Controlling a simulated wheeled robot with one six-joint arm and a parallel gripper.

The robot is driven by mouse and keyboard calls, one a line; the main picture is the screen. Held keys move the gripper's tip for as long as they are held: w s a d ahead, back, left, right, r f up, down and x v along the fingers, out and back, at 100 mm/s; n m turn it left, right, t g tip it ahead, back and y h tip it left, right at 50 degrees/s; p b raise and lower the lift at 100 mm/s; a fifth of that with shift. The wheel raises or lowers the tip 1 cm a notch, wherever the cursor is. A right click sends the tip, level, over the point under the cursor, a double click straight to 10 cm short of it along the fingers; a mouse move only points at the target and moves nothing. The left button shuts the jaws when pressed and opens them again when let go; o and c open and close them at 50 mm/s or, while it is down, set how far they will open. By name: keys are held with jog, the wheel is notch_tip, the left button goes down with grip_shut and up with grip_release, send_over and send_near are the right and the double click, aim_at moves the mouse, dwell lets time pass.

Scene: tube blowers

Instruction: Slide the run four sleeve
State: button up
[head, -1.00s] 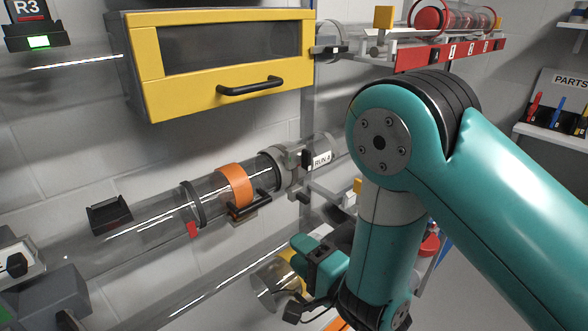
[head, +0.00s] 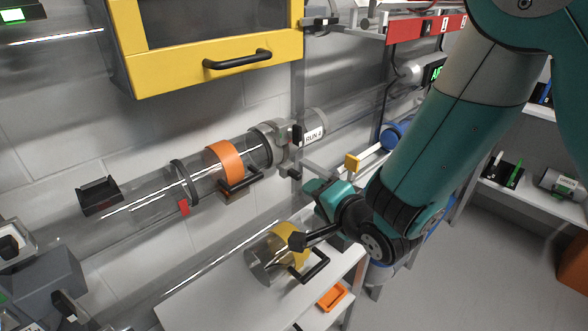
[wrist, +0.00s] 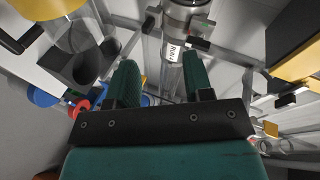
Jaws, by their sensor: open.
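The run four sleeve appears to be the orange band (head: 224,162) with a black handle (head: 240,182) on the clear tube (head: 145,205), left of the "RUN 4" label (head: 313,136) in the head view. A dark ring (head: 184,180) with a red tab sits left of it. My gripper (head: 322,194) is below and right of the orange band, apart from it. In the wrist view my gripper (wrist: 161,65) is open, with nothing between its green fingers. The label (wrist: 172,53) shows beyond them. The orange band is not clearly seen there.
A yellow-banded clear cylinder (head: 282,250) with a black handle lies on the white table (head: 200,305) below. A yellow-framed cabinet (head: 205,60) hangs above the tube. A rail with red plates (head: 440,28) is at upper right. Floor is free at lower right.

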jog(key=s+d+r+n+g+b, duration=0.1)
jog(key=s+d+r+n+g, duration=0.15)
jog(key=s+n, duration=0.2)
jog(key=s+d+r+n+g+h, duration=0.1)
jog(key=s+d+r+n+g, duration=0.1)
jog(key=s+r+n+g, duration=0.3)
jog(key=s+d+r+n+g+b, duration=0.1)
jog(key=s+d+g, duration=0.2)
jog(key=s, duration=0.3)
jog(key=m+t+y+b, duration=0.55)
jog(key=m+t, duration=0.65)
jog(key=m, duration=1.7)
send_near(300, 176)
jog(key=shift+g+y, duration=0.25)
jog(key=shift+y, duration=0.2)
jog(key=x, duration=0.6)
jog(key=p+x, duration=0.1)
jog(key=x, duration=0.4)
jog(key=shift+w+f, duration=0.1)
jog(key=shift+w, duration=0.4)
